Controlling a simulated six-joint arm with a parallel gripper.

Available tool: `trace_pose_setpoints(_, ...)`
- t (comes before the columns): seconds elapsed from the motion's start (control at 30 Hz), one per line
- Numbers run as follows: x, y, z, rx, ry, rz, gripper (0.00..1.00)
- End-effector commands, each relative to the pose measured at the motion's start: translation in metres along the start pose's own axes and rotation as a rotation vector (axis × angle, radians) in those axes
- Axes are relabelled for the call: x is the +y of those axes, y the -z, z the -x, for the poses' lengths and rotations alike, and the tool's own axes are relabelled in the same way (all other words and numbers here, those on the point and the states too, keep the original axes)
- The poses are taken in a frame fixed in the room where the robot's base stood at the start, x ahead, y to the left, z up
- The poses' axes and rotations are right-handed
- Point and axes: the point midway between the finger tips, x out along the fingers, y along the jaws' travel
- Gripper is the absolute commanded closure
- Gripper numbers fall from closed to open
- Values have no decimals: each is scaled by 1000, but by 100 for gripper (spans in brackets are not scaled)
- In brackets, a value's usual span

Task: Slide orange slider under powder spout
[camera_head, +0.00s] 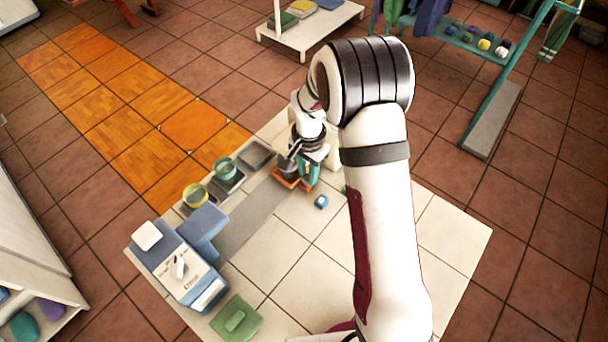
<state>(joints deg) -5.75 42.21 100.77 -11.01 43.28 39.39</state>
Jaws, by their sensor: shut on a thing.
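The orange slider (283,183) sits at the upper right end of a grey track (246,221) on the tiled worktop. My gripper (291,166) is down at the slider and shut on it; the exact contact is small and partly covered by my wrist. A teal piece (312,175) shows right beside the slider; I cannot tell whether it is separate. The blue-and-white dispenser (180,266) stands at the track's lower left end. Its blue block (203,224) reaches over that end and appears to be the powder spout, well apart from the slider.
A yellow-rimmed bowl (195,195), a teal bowl (225,168) and a grey tray (257,155) line the track's far side. A green block (236,319) lies near the front. The track's middle looks clear.

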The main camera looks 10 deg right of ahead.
Motion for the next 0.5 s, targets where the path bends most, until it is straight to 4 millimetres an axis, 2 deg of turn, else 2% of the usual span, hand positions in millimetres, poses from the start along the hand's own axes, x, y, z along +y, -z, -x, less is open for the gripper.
trace_pose_setpoints(0.07,-1,5,1,11,6,3,100)
trace_pose_setpoints(0.1,-1,5,1,11,6,2,65)
trace_pose_setpoints(0.13,0,4,1,10,6,2,60)
trace_pose_setpoints(0.4,0,3,1,7,3,1,60)
trace_pose_setpoints(0.5,0,2,7,6,3,1,60)
